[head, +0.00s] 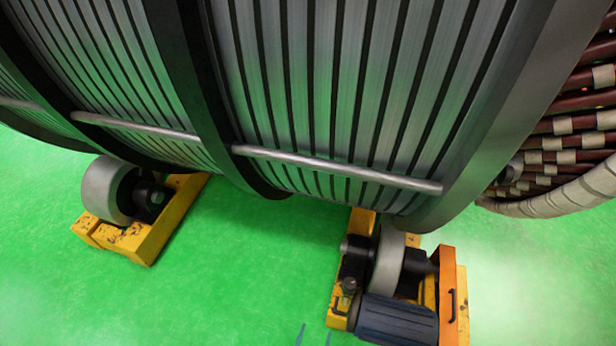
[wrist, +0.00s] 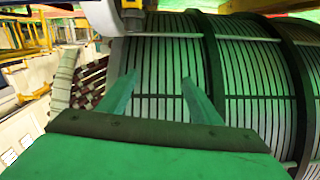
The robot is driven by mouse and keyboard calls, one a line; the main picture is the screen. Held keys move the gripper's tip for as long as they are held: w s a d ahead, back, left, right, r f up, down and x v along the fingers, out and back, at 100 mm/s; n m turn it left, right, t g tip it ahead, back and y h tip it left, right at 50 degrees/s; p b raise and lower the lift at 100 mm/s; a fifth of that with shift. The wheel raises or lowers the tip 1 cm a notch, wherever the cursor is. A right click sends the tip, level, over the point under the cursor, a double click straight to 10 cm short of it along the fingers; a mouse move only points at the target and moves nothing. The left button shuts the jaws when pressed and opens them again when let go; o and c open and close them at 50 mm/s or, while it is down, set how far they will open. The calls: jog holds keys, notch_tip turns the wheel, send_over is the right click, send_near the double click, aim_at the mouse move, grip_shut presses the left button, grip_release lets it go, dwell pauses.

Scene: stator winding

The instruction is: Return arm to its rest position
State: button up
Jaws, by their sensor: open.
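My gripper (wrist: 160,98) shows in the wrist view. Its two green fingers stand apart with nothing between them. The large ribbed stator (wrist: 255,75) lies beyond the fingers, and a gap to it cannot be judged from this view. In the head view the stator (head: 330,80) fills the upper part, with its grey slotted shell and dark ring flanges. Two small tips at the bottom edge of the head view may be my gripper's fingers; the rest of my arm is out of that view.
Yellow roller stands support the stator, one at left (head: 140,220) and one with a blue motor (head: 398,318) at right. Brown and beige winding ends (head: 560,150) show at the right. The green floor (head: 240,270) is clear between the stands.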

jog(key=s+r+n+y, duration=0.1)
jog(key=s+r, duration=0.3)
jog(key=r, duration=0.5)
jog(key=s+a+r+n+g+y, duration=0.1)
jog(key=s+r, duration=0.4)
jog(key=r, duration=0.5)
jog(key=s+a+r+n+y, duration=0.1)
jog(key=s+r+n+y, duration=0.1)
jog(key=s+r, duration=0.3)
notch_tip(320, 180, up, 5)
jog(key=shift+f+n+y, duration=0.1)
jog(key=shift+n+y, duration=0.2)
jog(key=shift+y, duration=0.1)
